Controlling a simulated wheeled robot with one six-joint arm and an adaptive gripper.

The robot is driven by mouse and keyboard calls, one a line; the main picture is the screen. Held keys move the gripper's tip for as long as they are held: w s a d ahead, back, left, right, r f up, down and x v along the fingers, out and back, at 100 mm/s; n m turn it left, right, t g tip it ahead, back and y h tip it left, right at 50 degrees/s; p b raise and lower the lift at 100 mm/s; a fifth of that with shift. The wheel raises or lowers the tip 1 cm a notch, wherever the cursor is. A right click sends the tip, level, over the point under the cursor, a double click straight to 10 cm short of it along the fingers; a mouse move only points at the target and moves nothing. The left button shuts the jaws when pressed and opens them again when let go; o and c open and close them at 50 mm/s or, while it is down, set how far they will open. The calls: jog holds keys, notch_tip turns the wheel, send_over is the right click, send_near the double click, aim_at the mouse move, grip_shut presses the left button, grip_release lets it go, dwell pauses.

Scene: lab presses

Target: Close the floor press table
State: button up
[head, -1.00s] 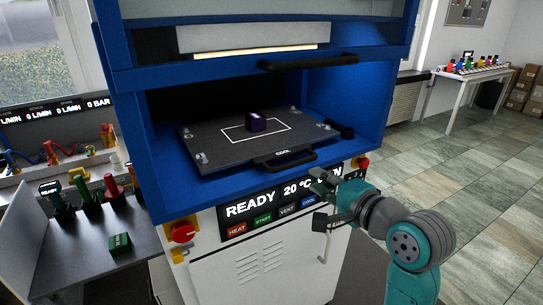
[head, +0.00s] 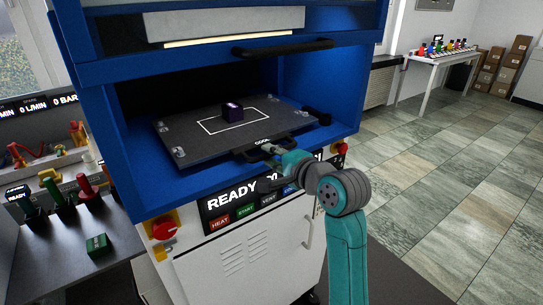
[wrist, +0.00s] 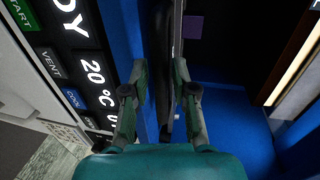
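The floor press table (head: 185,138) is a dark plate inside the blue press, extending toward the front of the opening. A purple block (head: 232,112) sits inside its white outline. The table's black handle (head: 292,139) is at its front edge, partly hidden by my gripper (head: 266,149). In the wrist view, my gripper (wrist: 160,76) has its two fingers apart, with the dark handle edge (wrist: 166,50) seen between them or just beyond. I cannot tell whether they touch it. The purple block (wrist: 194,27) shows beyond the right finger.
The press's upper handle (head: 283,48) is above the opening. The control panel (head: 240,205) reads READY, with a red stop button (head: 164,229) at its left. A grey side bench (head: 75,255) holds a green box (head: 96,244). Tiled floor (head: 430,180) at right is clear.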

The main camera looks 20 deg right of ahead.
aim_at(254, 141)
grip_shut()
jog(key=shift+w, duration=0.1)
jog(key=x, duration=0.3)
jog(key=r+x, duration=0.1)
jog(key=x, duration=0.2)
jog(key=r+x, duration=0.1)
jog(key=x, duration=0.2)
jog(key=shift+w+a, duration=0.1)
jog(key=shift+w, duration=0.1)
grip_release()
jog(key=shift+w, duration=0.1)
jog(key=v, duration=1.2)
